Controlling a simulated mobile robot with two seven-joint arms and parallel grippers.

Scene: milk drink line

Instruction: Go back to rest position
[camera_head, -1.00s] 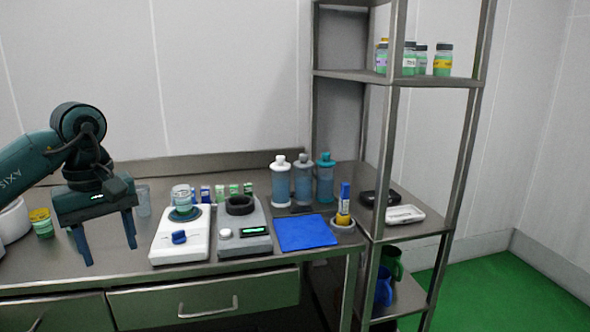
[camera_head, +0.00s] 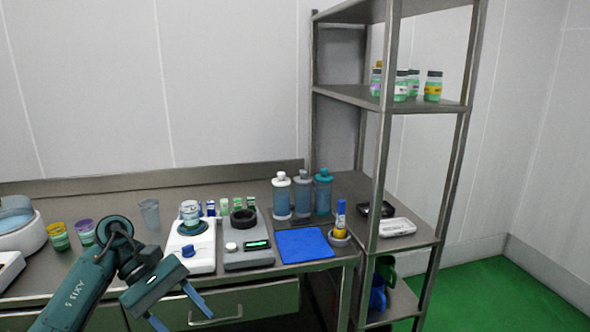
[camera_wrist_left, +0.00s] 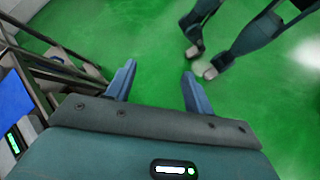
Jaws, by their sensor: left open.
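My left gripper (camera_head: 177,310) is low at the bottom left of the head view, in front of the bench edge and drawers. Its two blue fingers are apart with nothing between them. In the left wrist view the open fingers (camera_wrist_left: 157,85) point over the green floor, clear of any object. Dark teal links of my own body show at the upper right of that view. My right gripper is not clearly shown in either view.
The steel bench (camera_head: 100,205) holds a white device (camera_head: 200,262) with a jar (camera_head: 189,212) on it, a grey device (camera_head: 248,256), a blue mat (camera_head: 303,245) and several bottles. A steel shelf rack (camera_head: 440,240) stands at the right. Green floor (camera_head: 490,295) is clear beyond it.

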